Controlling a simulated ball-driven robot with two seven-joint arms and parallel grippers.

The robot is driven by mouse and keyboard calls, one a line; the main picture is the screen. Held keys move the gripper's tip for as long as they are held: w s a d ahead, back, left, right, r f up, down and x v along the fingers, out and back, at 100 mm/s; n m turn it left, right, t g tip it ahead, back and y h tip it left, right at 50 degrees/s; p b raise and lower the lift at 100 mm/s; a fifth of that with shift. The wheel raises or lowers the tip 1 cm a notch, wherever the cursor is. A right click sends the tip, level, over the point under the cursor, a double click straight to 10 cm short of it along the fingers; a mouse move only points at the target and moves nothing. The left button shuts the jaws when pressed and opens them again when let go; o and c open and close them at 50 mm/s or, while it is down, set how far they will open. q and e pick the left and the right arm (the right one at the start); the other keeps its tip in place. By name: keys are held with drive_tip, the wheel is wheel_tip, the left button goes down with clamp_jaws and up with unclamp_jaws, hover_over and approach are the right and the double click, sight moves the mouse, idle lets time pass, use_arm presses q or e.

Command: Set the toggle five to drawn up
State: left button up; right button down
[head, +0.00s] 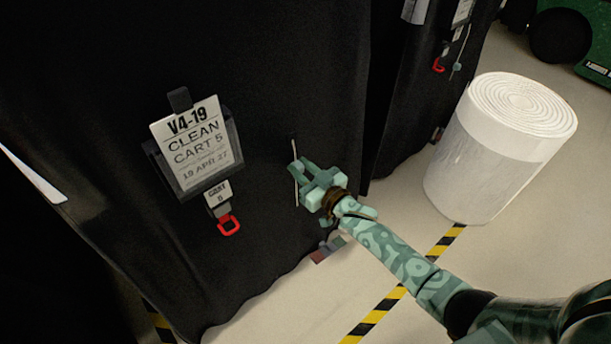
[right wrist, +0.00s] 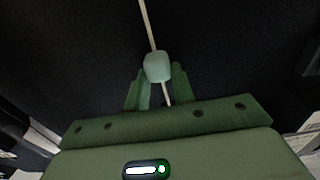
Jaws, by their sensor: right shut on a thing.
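The pale green toggle (right wrist: 158,66) sits on a thin white cord (right wrist: 149,25) against the black cover of cart 5 (head: 270,90). My right gripper (right wrist: 160,78) is shut on the toggle, with a finger at each side of it. The cord runs on above the toggle, and a short end shows below it. In the head view my right gripper (head: 302,172) is at the cover, right of the cart 5 sign (head: 194,146). There the gripper hides the toggle, and cord shows above and below. My left gripper is not in view.
A red loop (head: 229,226) hangs under the cart 5 tag (head: 217,197). A second covered cart (head: 400,110) stands to the right, with its own cord and toggle (head: 457,67). A white roll (head: 500,148) stands on the floor near black-and-yellow tape (head: 385,305).

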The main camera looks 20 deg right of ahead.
idle(0.3)
drive_tip(key=c, duration=1.2)
unclamp_jaws()
drive_tip(key=shift+o, duration=0.2)
use_arm(q)
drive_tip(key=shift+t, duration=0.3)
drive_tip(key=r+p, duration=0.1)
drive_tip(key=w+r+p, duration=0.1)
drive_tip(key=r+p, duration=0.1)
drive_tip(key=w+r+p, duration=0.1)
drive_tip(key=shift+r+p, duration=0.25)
drive_tip(key=shift+p, duration=0.1)
use_arm(e)
drive_tip(key=v, duration=1.6)
drive_tip(key=shift+s, duration=0.2)
